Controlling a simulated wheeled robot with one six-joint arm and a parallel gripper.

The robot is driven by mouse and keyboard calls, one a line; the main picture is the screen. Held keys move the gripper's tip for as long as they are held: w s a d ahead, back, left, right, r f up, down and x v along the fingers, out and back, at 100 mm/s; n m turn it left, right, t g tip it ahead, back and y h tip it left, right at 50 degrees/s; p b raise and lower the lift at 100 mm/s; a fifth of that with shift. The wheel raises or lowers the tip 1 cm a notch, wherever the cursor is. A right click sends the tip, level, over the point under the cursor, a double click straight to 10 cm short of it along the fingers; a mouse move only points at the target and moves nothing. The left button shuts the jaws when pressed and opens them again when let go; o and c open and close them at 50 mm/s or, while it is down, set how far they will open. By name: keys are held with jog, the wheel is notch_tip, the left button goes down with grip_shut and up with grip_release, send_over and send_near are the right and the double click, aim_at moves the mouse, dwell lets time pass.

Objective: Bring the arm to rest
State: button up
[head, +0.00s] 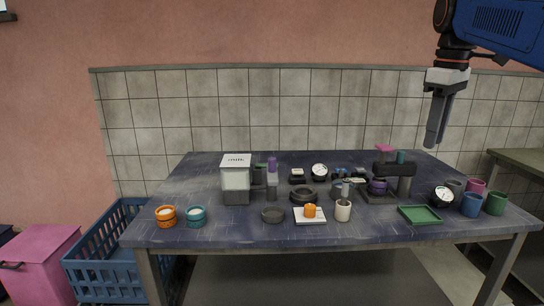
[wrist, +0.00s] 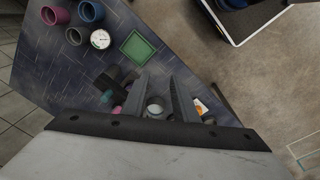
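My gripper (head: 436,142) hangs at the upper right of the head view, pointing down, well above the right part of the table. In the wrist view its two fingers (wrist: 158,79) stand apart with nothing between them; a pale cup far below shows through the gap. My blue arm reaches in from the upper right corner. The gripper touches nothing.
The dark blue table (head: 240,232) holds a milk dispenser (head: 236,181), a dark machine (head: 394,172), a green tray (head: 420,214), a white cup (head: 343,211) and several mugs. A blue crate (head: 105,273) stands left. The air around my gripper is clear.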

jog(key=s+a+f+m+t, duration=0.1)
jog(key=s+a+f+m, duration=0.1)
jog(key=s+f, duration=0.5)
jog(key=s+a+f+m+t, duration=0.1)
jog(key=s+a+f+m, duration=0.2)
jog(key=s+f, duration=0.4)
jog(key=s+a+f+m+t, duration=0.1)
jog(key=s+f, duration=0.6)
jog(key=f, duration=1.1)
jog(key=a+m, duration=0.1)
jog(key=a, duration=0.1)
jog(key=shift+s+a+t, duration=0.2)
jog(key=shift+a+t, duration=0.1)
jog(key=shift+t, duration=0.1)
